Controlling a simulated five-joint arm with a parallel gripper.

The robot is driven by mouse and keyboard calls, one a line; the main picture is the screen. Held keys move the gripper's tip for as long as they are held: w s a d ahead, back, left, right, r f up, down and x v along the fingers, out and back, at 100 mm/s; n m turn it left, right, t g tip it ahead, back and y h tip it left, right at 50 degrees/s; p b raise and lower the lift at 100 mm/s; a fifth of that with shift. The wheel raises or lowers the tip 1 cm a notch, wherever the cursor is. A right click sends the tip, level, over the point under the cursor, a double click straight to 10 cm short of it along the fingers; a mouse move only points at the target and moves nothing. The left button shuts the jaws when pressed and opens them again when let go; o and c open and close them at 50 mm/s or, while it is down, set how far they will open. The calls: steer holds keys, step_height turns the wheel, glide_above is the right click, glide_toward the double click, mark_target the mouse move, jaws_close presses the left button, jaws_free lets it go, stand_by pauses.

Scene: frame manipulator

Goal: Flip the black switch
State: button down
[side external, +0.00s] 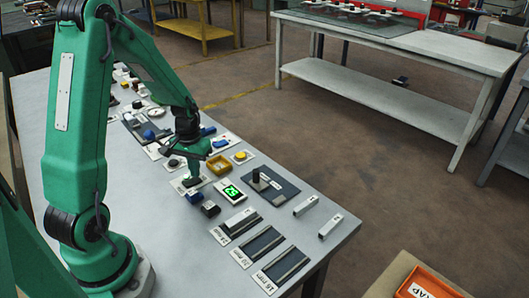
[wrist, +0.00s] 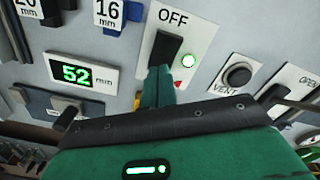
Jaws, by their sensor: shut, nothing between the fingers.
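In the side external view my gripper (side external: 188,180) points down over the switch's white plate (side external: 178,186); the switch itself is mostly hidden there.
A green display (wrist: 76,74) reads 52 mm. A round black VENT button (wrist: 238,76) is to the right of the switch. Blue (side external: 194,197) and black (side external: 210,209) blocks and a yellow tray (side external: 219,165) are close by. The grey table (side external: 165,240) has bare room at its near left.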

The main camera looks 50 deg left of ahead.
mark_target(196, 179)
steer(key=shift+r, duration=3)
